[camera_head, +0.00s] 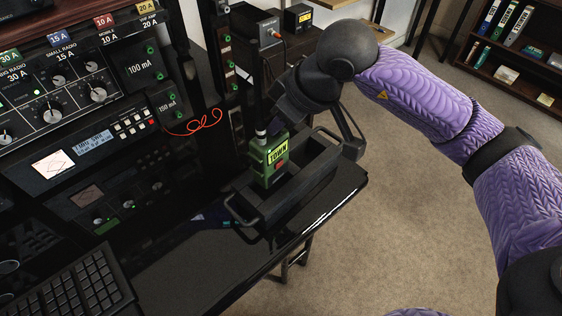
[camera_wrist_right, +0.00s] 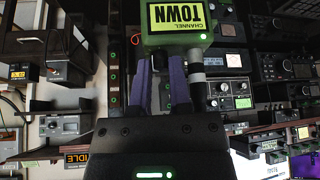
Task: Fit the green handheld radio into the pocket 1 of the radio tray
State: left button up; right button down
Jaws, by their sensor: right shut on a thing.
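The green handheld radio (camera_head: 270,160) is upright, with a yellow TOWN label and a red patch. The black radio tray (camera_head: 240,207), with a handle at each end, lies on the dark desk. The radio's lower end overlaps the tray in the head view. I cannot tell whether it is in a pocket or just above, and the pockets are not clearly seen. My right gripper (camera_wrist_right: 160,70) is shut on the radio, which shows at the fingertips in the right wrist view (camera_wrist_right: 178,36). My left gripper is not in view.
A rack of radio panels (camera_head: 90,90) with knobs and a red cable (camera_head: 205,122) stands at the left, close to the tray. A keyboard (camera_head: 80,293) is at the lower left. The desk's right edge runs close beside the tray, with carpet beyond.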

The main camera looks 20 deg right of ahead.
aim_at(285, 142)
notch_tip(285, 142, down, 6)
jog(key=shift+f+b, duration=0.1)
jog(key=shift+b, duration=0.65)
jog(key=shift+s+f+b, duration=0.1)
jog(key=shift+f+b, duration=0.25)
jog(key=shift+b, duration=0.05)
jog(key=c, duration=0.6)
grip_release()
jog(key=shift+f, duration=0.1)
jog(key=shift+r+p, duration=0.75)
jog(key=shift+p, duration=0.05)
pick_arm(q)
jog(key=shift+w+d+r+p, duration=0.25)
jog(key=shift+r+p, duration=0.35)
jog(key=shift+p, duration=0.65)
pick_arm(e)
jog(key=v, duration=1.1)
jog(key=shift+s+d+r, duration=0.1)
jog(key=shift+d+r, duration=0.05)
jog(key=shift+r, duration=0.05)
